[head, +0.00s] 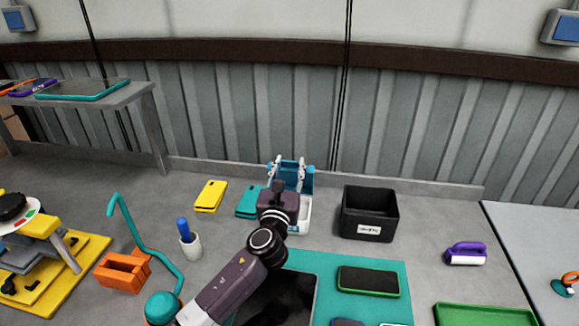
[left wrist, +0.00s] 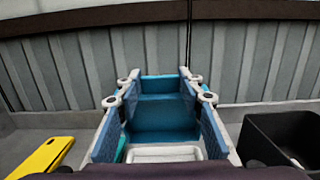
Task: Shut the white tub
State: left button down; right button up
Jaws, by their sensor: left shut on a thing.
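The white tub (head: 304,217) stands on the grey bench near the back wall, partly hidden behind my left gripper. Its blue lid (head: 309,181) is raised at the back of the tub. In the left wrist view the lid (left wrist: 165,115) stands up beyond the tub's white rim (left wrist: 165,153). My left gripper (head: 289,166) reaches over the tub, and its blue-padded fingers are shut on the lid, one at each side, as the left wrist view also shows (left wrist: 161,78). My right gripper is not in view.
A black bin (head: 370,222) stands close to the tub's right. Yellow (head: 210,196) and teal (head: 249,201) phone-like pieces lie to its left. A white cup (head: 190,246) holds a blue-handled tool. A teal mat (head: 385,265) with a green-edged phone (head: 368,281) lies in front.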

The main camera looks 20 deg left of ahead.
pick_arm(q)
jog(key=shift+f, duration=0.35)
jog(key=c, duration=1.6)
grip_release()
jog(key=o, duration=0.3)
jog(key=shift+r, duration=0.15)
jog(key=shift+o, duration=0.2)
jog(key=shift+s, duration=0.15)
jog(key=v, duration=1.2)
jog(key=shift+c, duration=0.6)
